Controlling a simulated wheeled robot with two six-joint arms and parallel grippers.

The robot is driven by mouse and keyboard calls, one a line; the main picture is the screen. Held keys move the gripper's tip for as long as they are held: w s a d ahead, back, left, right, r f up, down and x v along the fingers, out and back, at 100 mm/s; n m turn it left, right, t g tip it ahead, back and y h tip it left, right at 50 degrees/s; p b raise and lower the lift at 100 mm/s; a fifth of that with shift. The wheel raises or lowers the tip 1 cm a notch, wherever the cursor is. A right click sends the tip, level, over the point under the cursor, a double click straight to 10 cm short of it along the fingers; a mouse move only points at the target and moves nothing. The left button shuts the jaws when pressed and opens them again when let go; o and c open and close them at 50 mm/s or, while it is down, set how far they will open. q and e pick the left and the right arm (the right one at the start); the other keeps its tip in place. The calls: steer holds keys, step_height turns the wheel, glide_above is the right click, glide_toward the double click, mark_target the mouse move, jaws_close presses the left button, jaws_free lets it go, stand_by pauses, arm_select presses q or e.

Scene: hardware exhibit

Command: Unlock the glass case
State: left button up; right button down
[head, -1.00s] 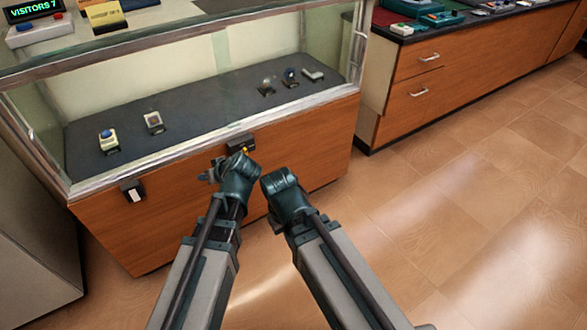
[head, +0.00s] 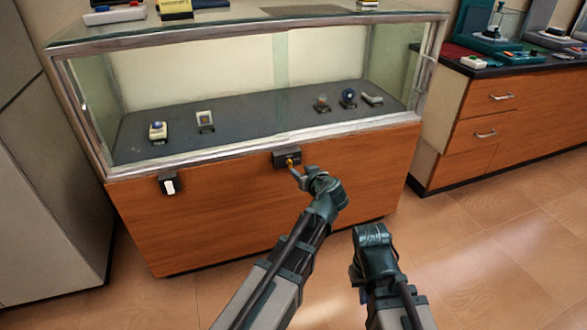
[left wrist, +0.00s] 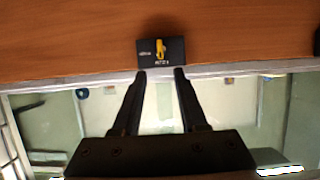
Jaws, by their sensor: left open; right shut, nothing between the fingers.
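The glass case (head: 262,133) has a wooden front below its metal-edged glass. A small black lock box (head: 287,158) sits on the upper part of that front, with a yellow key (head: 291,163) in it. In the left wrist view the lock box (left wrist: 145,64) and yellow key (left wrist: 160,48) lie just beyond the fingertips, in line with the gap. My left gripper (head: 299,177) is open and close to the key; the fingers (left wrist: 160,74) show apart with nothing between them. My right gripper (head: 368,232) is shut and empty, lower and to the right, apart from the case.
A black fitting with a white face (head: 169,184) is on the case front, left of the lock. Several small exhibits stand on the dark shelf inside. A wooden drawer cabinet (head: 500,115) stands to the right, a grey cabinet (head: 45,190) to the left. Floor is clear at lower right.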

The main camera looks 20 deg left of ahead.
mark_target(291, 163)
arm_select(q)
steer(key=b+x, duration=0.3)
steer(key=x, duration=0.6)
steer(key=shift+w+a+f, duration=0.15)
steer(key=shift+w+a, duration=0.05)
steer(key=shift+w, duration=0.1)
jaws_close()
